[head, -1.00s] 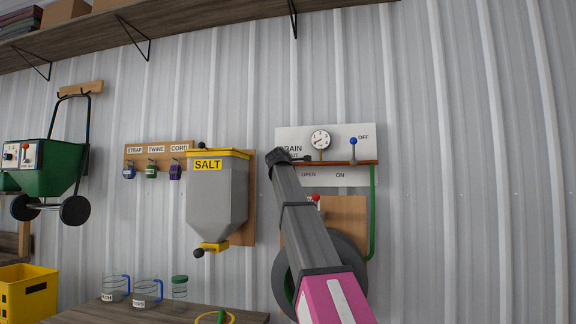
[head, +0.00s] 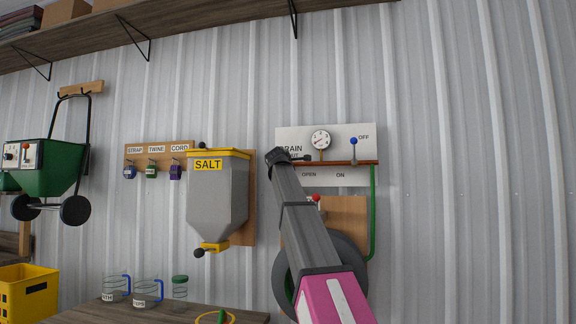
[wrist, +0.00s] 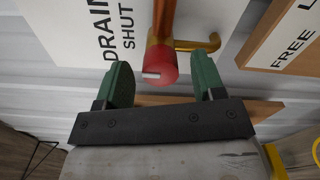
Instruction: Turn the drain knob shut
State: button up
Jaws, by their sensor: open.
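The red drain knob (wrist: 157,62) sits on a brass fitting at the end of a copper pipe in the wrist view, with a white mark on its face. The mark points left, toward the DRAIN SHUT lettering on the white panel (wrist: 85,35). My gripper (wrist: 160,70) is open, its two green fingers either side of the knob with gaps showing. Whether either finger touches it I cannot tell.
A red-tipped lever (head: 317,200) is below. The salt hopper (head: 217,200) hangs to the left. The wall farther right is bare.

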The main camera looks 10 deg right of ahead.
jog(key=v, duration=1)
jog(key=shift+s, duration=0.15)
